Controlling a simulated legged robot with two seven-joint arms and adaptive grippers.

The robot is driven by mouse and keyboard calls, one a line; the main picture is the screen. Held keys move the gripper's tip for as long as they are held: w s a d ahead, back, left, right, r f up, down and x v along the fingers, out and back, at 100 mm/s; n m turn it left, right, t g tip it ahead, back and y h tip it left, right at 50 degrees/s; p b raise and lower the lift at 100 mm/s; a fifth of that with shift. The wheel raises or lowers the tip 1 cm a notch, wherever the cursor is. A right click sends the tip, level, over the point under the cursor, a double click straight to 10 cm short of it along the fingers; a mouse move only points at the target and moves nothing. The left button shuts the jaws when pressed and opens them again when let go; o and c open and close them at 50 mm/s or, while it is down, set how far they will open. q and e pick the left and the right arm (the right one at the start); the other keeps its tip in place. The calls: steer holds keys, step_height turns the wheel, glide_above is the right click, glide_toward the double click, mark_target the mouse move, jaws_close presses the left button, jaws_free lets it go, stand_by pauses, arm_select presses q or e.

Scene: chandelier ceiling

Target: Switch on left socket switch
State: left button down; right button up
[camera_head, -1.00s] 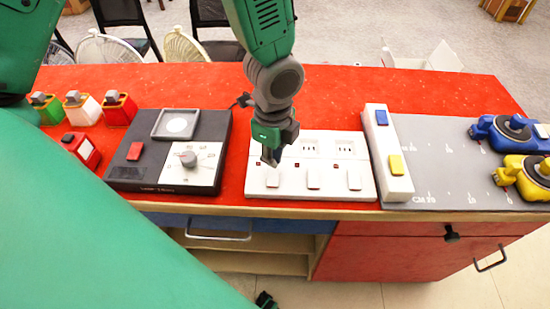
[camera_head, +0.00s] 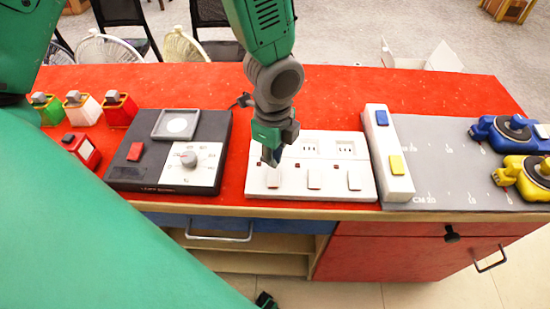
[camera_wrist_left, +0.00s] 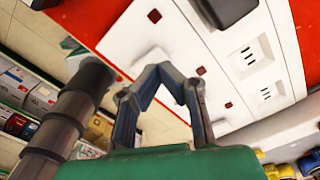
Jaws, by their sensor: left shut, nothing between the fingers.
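The white socket panel (camera_head: 333,189) lies on the red counter, with several switches along its front edge. The left switch (camera_head: 273,179) is just below my left gripper in the head view. The middle switch (camera_head: 314,178) and the right switch (camera_head: 354,180) are clear of it. My left gripper (camera_head: 271,160) points down, shut and empty, over the left part of the panel. In the left wrist view its fingertips (camera_wrist_left: 157,70) meet near the light-coloured left switch (camera_wrist_left: 156,56) and partly cover it. I cannot tell whether they touch.
A black-and-grey box with a dial (camera_head: 189,159) stands left of the panel. A white block (camera_head: 374,144) with blue and yellow buttons stands right of it, beside a grey board (camera_head: 440,160). The red counter (camera_head: 330,92) is clear behind.

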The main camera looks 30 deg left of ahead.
mark_target(274, 171)
arm_select(q)
steer(key=shift+f+b, duration=0.75)
steer(key=shift+f, duration=0.75)
stand_by(0.7)
steer(key=shift+r, duration=0.1)
step_height(274, 171, up, 7)
steer(key=p, duration=0.7)
steer(key=shift+p, duration=0.35)
